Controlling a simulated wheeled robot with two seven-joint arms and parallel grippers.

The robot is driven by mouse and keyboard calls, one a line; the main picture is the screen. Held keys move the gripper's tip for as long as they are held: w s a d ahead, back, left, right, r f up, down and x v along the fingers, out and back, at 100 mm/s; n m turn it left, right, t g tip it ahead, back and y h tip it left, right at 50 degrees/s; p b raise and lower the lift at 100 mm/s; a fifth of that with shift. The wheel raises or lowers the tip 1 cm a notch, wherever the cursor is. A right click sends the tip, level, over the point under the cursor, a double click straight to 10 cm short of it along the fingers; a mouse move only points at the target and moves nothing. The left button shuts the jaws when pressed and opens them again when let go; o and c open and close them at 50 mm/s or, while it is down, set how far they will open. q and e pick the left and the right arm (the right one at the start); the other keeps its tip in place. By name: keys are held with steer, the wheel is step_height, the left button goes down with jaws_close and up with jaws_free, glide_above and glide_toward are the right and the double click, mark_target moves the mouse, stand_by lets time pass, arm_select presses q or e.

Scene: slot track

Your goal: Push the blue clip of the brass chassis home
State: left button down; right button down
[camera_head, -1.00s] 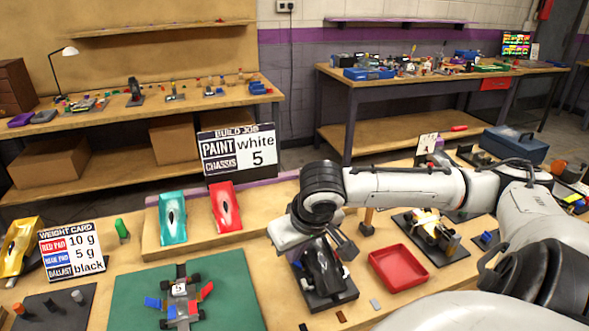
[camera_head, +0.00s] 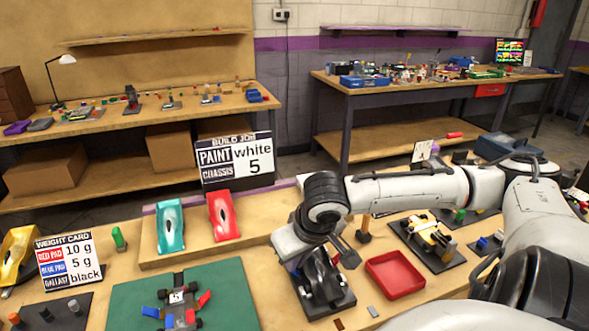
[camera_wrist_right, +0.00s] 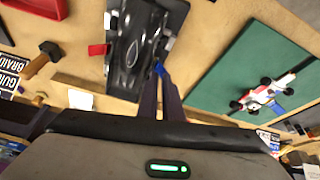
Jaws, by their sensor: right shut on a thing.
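A grey chassis (camera_head: 178,303) with a white number 5 plate, dark wheels, a blue clip (camera_head: 151,312) and a red clip (camera_head: 204,299) lies on a green mat (camera_head: 125,293). The blue clip sticks out on its left. A brass-yellow and white chassis (camera_head: 430,236) sits on a dark stand at right; I cannot make out a blue clip on it. My right gripper (camera_head: 340,252) is over the black car body (camera_head: 318,280). In the right wrist view its fingers (camera_wrist_right: 159,74) are shut on a small blue piece (camera_wrist_right: 160,69) beside that body. My left gripper is out of view.
A red tray (camera_head: 395,275) stands right of the black car body. Teal (camera_head: 170,228) and red (camera_head: 223,215) car bodies stand on a raised board behind. A weight card (camera_head: 66,262) and a build job sign (camera_head: 236,160) stand upright. Small loose pieces lie near the front.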

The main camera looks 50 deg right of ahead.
steer(key=shift+s+r+p, duration=0.15)
steer(key=shift+s+p, duration=0.15)
steer(key=shift+p, duration=0.2)
steer(key=p+v, duration=0.2)
steer(key=shift+w+r, duration=0.15)
steer(key=shift+r, duration=0.2)
step_height(320, 180, up, 6)
steer(key=s+a, duration=0.1)
steer(key=a, duration=0.1)
steer(key=shift+s+a+r, duration=0.2)
steer(key=shift+s+a, duration=0.1)
